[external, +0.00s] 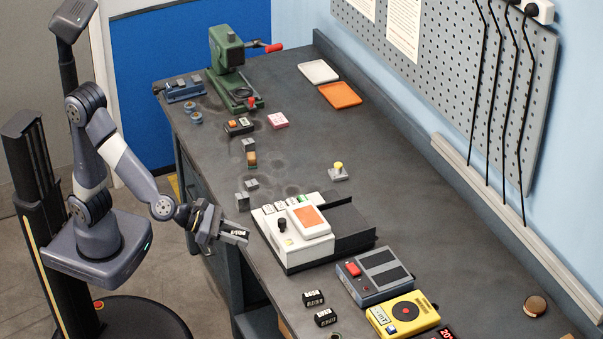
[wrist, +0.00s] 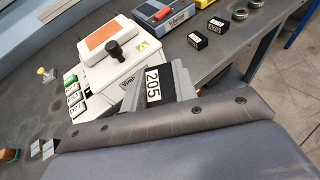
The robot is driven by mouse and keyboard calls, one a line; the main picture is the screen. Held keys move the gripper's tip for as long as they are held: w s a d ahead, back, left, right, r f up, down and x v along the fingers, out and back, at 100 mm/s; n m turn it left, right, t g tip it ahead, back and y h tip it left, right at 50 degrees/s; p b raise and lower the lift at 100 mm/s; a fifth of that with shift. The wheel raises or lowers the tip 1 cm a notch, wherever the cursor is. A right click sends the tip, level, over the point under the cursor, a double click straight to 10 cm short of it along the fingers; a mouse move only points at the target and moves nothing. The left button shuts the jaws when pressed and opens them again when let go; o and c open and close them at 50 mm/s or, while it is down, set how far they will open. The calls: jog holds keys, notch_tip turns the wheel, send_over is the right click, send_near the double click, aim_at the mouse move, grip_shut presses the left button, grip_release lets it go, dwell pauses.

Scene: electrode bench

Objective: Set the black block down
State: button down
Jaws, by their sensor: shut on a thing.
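A black block with a white label reading 205 (wrist: 153,84) sits between the grey fingers of my gripper (wrist: 150,94) in the wrist view. In the external view the block (external: 236,234) shows at the tip of my gripper (external: 228,233). My gripper is shut on it. It is near the table's left edge, just left of the white machine (external: 290,243). Whether the block touches anything below it is hidden. The grey bench (external: 400,190) extends to the right.
Two black labelled blocks (external: 314,298) lie on the bench front, near a grey box with a red button (external: 375,275) and a yellow meter (external: 404,315). Small grey blocks (external: 249,185) lie behind the machine.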

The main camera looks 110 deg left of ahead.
aim_at(240, 234)
jog(key=r, duration=0.6)
jog(key=shift+w+a, duration=0.2)
jog(key=shift+w, duration=0.05)
jog(key=w+a+r+n+g+y+p, duration=0.1)
jog(key=w+a+p, duration=0.2)
jog(key=w+a, duration=0.5)
jog(key=w+a+n+g+y+p, duration=0.1)
jog(key=w+a+n+y+p, duration=0.2)
jog(key=a, duration=0.9)
jog(key=w+a+r+g+p, duration=0.1)
jog(key=w+a+p, duration=0.2)
jog(key=w+a, duration=0.55)
jog(key=s+a+f+n+y+p, duration=0.1)
jog(key=a+f, duration=0.1)
jog(key=a, duration=0.5)
jog(key=s+a+f+n+p, duration=0.1)
jog(key=a+f, duration=0.2)
jog(key=a, duration=0.3)
jog(key=shift+g, duration=0.3)
jog(key=f, duration=1.2)
jog(key=shift+a+f, duration=0.2)
jog(key=shift+f, duration=0.05)
jog(key=shift+b, duration=0.3)
jog(key=shift+f+y+b, duration=0.25)
jog(key=shift+y+b, duration=0.05)
jog(key=shift+b, duration=0.2)
